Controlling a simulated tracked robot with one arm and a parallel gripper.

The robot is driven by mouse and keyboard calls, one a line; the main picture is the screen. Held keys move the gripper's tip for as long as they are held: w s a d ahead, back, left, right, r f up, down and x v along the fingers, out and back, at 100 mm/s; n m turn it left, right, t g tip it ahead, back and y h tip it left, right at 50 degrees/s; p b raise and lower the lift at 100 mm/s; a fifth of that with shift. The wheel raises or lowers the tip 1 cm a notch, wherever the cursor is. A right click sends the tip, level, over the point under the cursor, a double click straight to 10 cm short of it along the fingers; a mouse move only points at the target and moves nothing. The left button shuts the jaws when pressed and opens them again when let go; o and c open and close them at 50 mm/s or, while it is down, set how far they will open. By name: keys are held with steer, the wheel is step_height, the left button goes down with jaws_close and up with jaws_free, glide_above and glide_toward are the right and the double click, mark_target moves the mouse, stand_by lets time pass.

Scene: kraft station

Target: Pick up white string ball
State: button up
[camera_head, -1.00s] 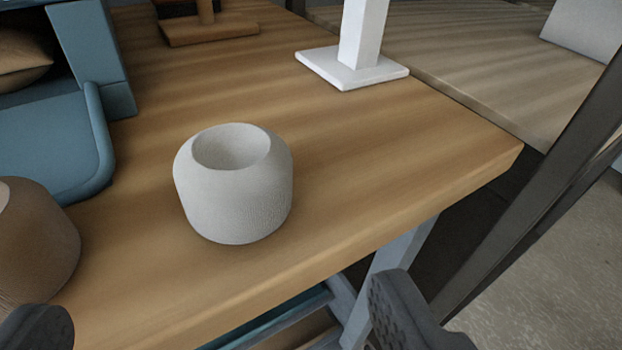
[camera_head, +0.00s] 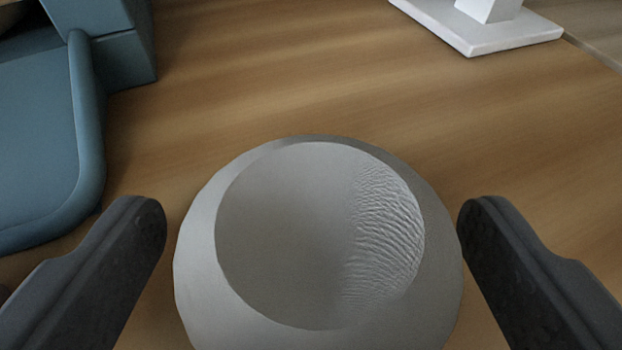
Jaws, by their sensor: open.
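The white string ball (camera_head: 197,270) stands on the wooden table, low in the middle of the view. It is a pale, rounded form with a wide round hollow facing up. Ribbed string texture shows on the right inside of the hollow. My gripper (camera_head: 312,218) is open, with one dark finger on each side of the ball. The left finger is a little apart from the ball in the picture. The right finger is very close to its edge, and I cannot tell if it touches. The ball's lower part is cut off by the frame.
A blue-grey bin (camera_head: 50,150) with a rounded rim stands on the left. A white post on a square base (camera_head: 480,30) stands at the top right. The wooden table top (camera_head: 290,70) behind the ball is clear.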

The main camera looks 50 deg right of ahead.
mark_target(310, 212)
steer(key=shift+x, duration=1.55)
steer(key=shift+a, duration=0.1)
steer(key=c, duration=1.1)
steer(key=shift+r, duration=0.1)
